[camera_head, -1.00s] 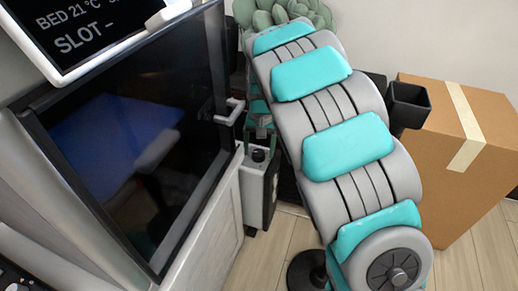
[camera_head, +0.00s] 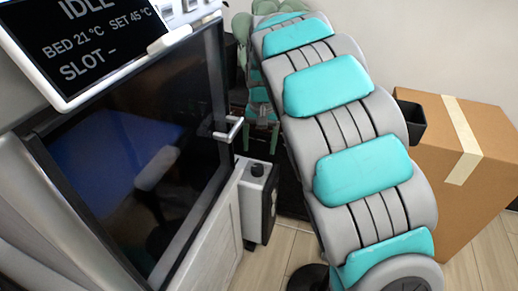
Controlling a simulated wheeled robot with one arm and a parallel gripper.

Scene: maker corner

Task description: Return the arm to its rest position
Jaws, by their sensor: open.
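My arm (camera_head: 345,130), grey with teal pads, arches up through the middle of the view and bends over at the top. Its far end hangs down behind the arch. My gripper (camera_head: 262,138) points down there, small and partly hidden by the arm, with its fingers apart and nothing seen between them. It is just right of the door handle of the dark-windowed machine and above a grey-and-black box.
The machine's closed dark door (camera_head: 130,150) with its white handle (camera_head: 233,128) fills the left, under a screen (camera_head: 85,40) reading IDLE. The grey-and-black box (camera_head: 258,200) stands beside it. A taped cardboard box (camera_head: 465,170) and a black bin (camera_head: 413,120) are right.

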